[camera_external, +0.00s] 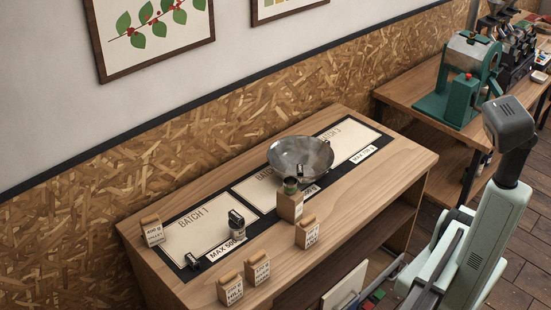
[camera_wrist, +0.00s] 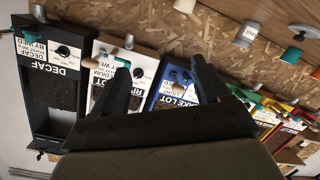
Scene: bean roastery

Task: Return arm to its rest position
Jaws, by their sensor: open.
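My gripper (camera_wrist: 160,82) shows in the wrist view with its two dark fingers spread wide apart. Nothing is held between them. Beyond the fingers are labelled bins, among them a black DECAF bin (camera_wrist: 45,90), a white bin (camera_wrist: 112,62) and a blue bin (camera_wrist: 172,85). I cannot tell how far the fingertips are from them. In the external view my arm stands at the right, apart from the wooden table's top (camera_external: 190,200); my gripper's fingers cannot be made out there.
On the table, a metal bowl (camera_external: 300,155) sits near the BATCH 2 and BATCH 3 panels. Several small bags stand along the front, one at the front corner (camera_external: 230,290). A green roaster (camera_external: 465,75) stands on another bench.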

